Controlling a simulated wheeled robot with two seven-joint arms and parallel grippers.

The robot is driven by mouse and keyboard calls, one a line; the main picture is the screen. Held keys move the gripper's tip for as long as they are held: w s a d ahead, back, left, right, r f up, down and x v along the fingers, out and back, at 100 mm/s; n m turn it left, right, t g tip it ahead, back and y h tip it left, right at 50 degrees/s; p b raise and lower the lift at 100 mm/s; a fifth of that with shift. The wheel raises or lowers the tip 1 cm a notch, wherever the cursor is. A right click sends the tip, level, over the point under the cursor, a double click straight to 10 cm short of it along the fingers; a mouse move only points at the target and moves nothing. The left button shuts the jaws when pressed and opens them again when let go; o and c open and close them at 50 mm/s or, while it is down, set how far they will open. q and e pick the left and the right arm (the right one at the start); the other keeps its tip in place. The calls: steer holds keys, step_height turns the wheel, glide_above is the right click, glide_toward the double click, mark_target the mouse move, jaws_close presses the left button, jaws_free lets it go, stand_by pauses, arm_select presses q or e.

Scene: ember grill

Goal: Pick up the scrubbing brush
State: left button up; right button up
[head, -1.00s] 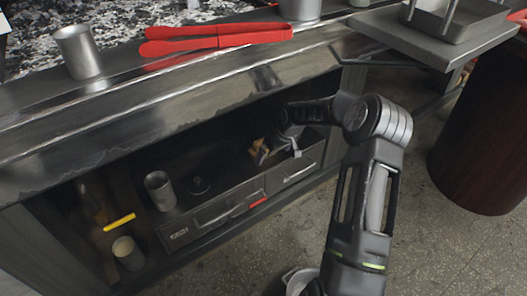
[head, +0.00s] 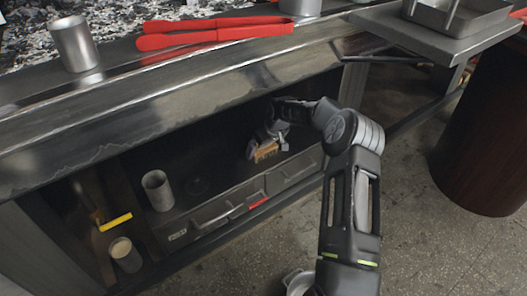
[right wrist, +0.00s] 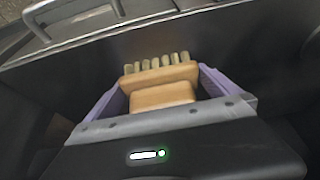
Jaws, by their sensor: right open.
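The scrubbing brush (head: 265,153), a wooden block with pale bristles, is in the dark compartment under the counter. My right gripper (head: 267,147) reaches into this compartment and is at the brush. In the right wrist view the brush (right wrist: 160,76) sits between the two purple fingers (right wrist: 160,92), which are spread to its left and right. Its bristles point away from the gripper, towards the top of the picture. Whether a finger touches it I cannot tell. My left gripper is not in view.
The counter's front edge (head: 170,98) hangs above my right forearm. A metal cup (head: 157,190), a yellow-handled tool (head: 115,222) and another cup (head: 125,254) are left in the compartment. Red tongs (head: 210,33) and a metal cup (head: 74,43) are on top.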

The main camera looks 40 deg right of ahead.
steer(key=shift+w, duration=0.1)
steer(key=shift+c, duration=0.2)
stand_by(0.4)
steer(key=c, duration=1.1)
steer(key=shift+r+p, duration=0.4)
steer(key=shift+r, duration=0.1)
steer(key=s+p, duration=0.2)
steer(key=s, duration=0.4)
steer(key=s+p, duration=0.2)
steer(key=s, duration=0.4)
steer(key=s+p, duration=0.2)
steer(key=s, duration=0.4)
steer(key=shift+a+r, duration=0.2)
steer(key=shift+a, duration=0.05)
steer(key=shift+s, duration=0.1)
